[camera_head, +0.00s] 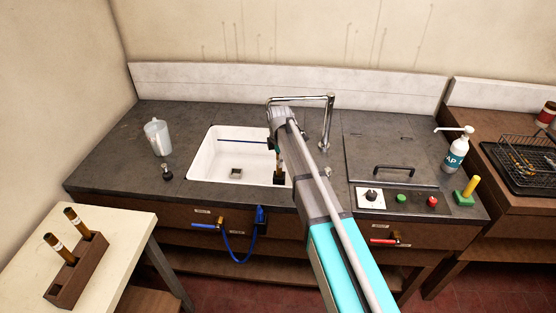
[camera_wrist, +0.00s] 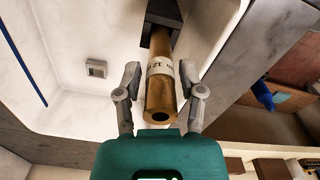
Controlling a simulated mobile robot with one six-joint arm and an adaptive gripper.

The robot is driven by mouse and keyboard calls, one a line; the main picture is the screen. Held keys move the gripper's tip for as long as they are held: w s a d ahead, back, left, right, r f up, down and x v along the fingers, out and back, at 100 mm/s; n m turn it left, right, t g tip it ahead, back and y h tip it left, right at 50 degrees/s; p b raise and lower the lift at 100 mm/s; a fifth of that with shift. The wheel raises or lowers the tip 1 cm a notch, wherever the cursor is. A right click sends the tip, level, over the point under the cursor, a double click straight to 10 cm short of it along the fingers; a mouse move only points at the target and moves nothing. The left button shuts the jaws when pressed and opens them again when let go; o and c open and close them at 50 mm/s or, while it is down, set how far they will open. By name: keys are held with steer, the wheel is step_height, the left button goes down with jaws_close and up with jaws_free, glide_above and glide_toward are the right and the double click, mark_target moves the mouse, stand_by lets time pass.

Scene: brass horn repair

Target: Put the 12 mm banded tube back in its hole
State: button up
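In the wrist view, a brass tube (camera_wrist: 160,98) with a white band marked 12 stands with its lower end in a dark block (camera_wrist: 160,20) at the sink's edge. My gripper (camera_wrist: 159,72) is open, with one finger on each side of the tube near the band; I see no firm contact. In the head view my gripper (camera_head: 274,145) is over the right part of the sink, and my arm hides part of it.
The white sink (camera_head: 212,165) has a tap (camera_head: 330,115) behind it. A clear jug (camera_head: 157,138) and a small dark-topped item (camera_head: 167,173) stand left of it. A lidded unit (camera_head: 390,155) with buttons, a soap bottle (camera_head: 455,152) and a wire basket (camera_head: 525,155) are at right.

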jaws_close()
steer(key=shift+r, duration=0.2)
step_height(320, 180, up, 10)
steer(key=p, duration=1)
steer(key=shift+f, duration=0.15)
stand_by(0.8)
stand_by(0.4)
